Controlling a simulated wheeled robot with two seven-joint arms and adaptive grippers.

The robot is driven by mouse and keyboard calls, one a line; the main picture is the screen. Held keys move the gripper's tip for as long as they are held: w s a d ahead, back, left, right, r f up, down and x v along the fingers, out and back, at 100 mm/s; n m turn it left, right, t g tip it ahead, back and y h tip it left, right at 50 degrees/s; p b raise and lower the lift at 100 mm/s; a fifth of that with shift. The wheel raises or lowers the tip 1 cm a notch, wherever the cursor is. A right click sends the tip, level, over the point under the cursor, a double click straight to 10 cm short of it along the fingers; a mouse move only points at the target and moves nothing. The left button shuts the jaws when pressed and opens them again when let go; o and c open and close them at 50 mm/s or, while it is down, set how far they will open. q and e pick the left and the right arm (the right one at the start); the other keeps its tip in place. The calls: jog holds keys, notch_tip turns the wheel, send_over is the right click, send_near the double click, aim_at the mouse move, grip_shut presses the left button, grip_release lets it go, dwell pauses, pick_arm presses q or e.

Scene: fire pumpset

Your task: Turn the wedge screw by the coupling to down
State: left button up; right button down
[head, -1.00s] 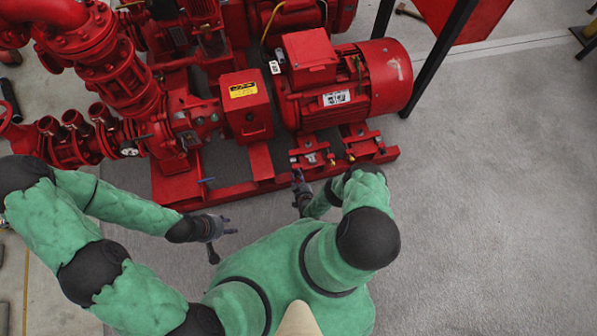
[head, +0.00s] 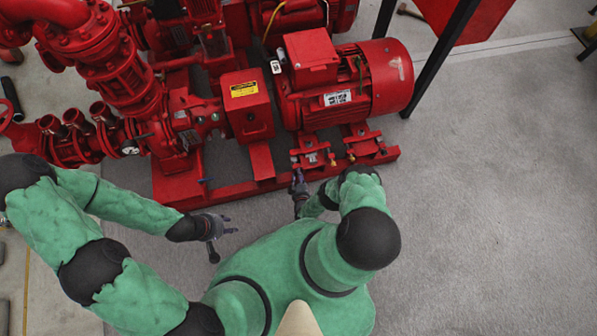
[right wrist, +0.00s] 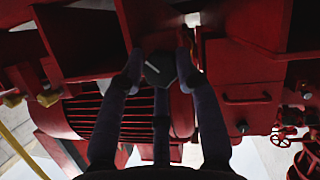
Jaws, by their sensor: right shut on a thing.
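The wedge screw shows in the right wrist view as a dark hexagonal head (right wrist: 160,70) with a pale line on its face, under a red block. My right gripper (right wrist: 160,75) is shut on it, with fingers on both sides of the head. In the head view my right gripper (head: 299,182) is at the front of the motor's foot on the coupling side, hiding the screw. The red coupling guard (head: 246,106) with a yellow label stands to its left. My left gripper (head: 230,226) is open and empty over the floor.
The red motor (head: 345,85) sits above the base frame (head: 228,191). Small brass-coloured fittings (head: 350,157) show at the motor feet. Red pipework and valves (head: 120,80) stand at the left. The grey floor (head: 490,200) on the right is clear.

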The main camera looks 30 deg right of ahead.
jog(key=c, duration=0.9)
grip_release()
jog(key=shift+a, duration=0.3)
jog(key=shift+w+d+r, duration=0.1)
jog(key=shift+d, duration=0.1)
jog(key=shift+a+r, duration=0.1)
jog(key=shift+r, duration=4.75)
